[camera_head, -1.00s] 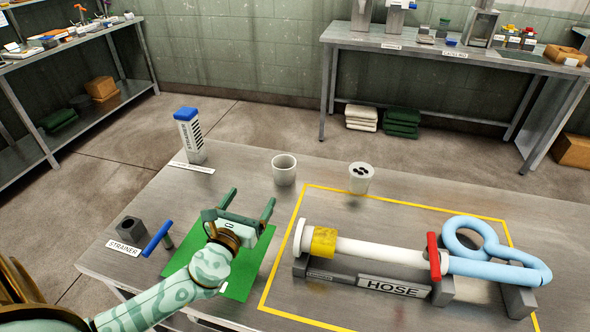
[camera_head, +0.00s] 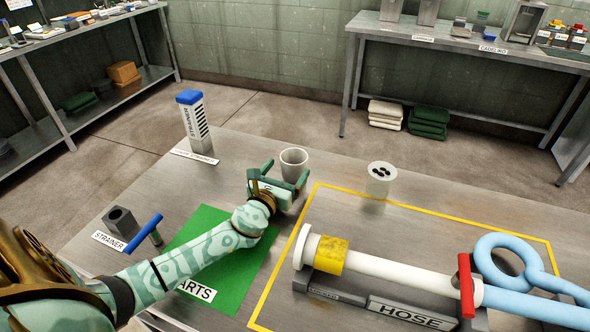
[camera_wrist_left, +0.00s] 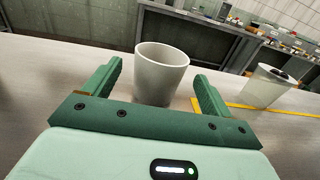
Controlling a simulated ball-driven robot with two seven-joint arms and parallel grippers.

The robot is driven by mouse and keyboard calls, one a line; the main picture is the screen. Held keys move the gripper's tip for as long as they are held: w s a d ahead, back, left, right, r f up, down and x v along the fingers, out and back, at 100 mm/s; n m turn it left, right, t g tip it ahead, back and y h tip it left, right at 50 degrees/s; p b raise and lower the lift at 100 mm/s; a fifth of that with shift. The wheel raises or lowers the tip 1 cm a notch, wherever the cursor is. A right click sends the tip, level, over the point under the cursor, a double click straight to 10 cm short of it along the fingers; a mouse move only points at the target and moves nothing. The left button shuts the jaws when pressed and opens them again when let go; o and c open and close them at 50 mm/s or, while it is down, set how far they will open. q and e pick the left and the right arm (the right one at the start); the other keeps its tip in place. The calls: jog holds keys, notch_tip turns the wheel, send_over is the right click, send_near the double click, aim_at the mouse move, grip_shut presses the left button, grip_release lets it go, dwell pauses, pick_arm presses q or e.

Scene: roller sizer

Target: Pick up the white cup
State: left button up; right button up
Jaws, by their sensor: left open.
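The white cup (camera_head: 293,163) stands upright on the metal table, just beyond my left gripper. It is empty as far as its open top shows. My left gripper (camera_head: 284,174) is open, with its fingers pointing toward the cup. In the left wrist view the cup (camera_wrist_left: 161,74) appears between the two green fingers of the gripper (camera_wrist_left: 158,85), toward their tips. The cup's lower part is partly hidden by the gripper in the head view. My right gripper is not in view.
A white canister with dark holes in its top (camera_head: 381,180) stands right of the cup. The hose assembly (camera_head: 385,265) lies inside a yellow outline. A blue-capped strainer box (camera_head: 195,125) stands at back left. A green mat (camera_head: 232,285) lies under my left arm.

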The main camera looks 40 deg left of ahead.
aim_at(288, 170)
pick_arm(q)
jog(key=w, duration=0.1)
jog(key=w+b, duration=0.1)
jog(key=w, duration=0.2)
jog(key=shift+w+a+f+b, duration=0.3)
jog(key=shift+a, duration=0.05)
jog(key=shift+w+r, duration=0.1)
jog(key=shift+w, duration=0.3)
jog(key=shift+a, duration=0.1)
jog(key=shift+r, duration=0.1)
jog(key=shift+c, duration=0.2)
jog(key=c, duration=1)
jog(key=shift+r, duration=0.1)
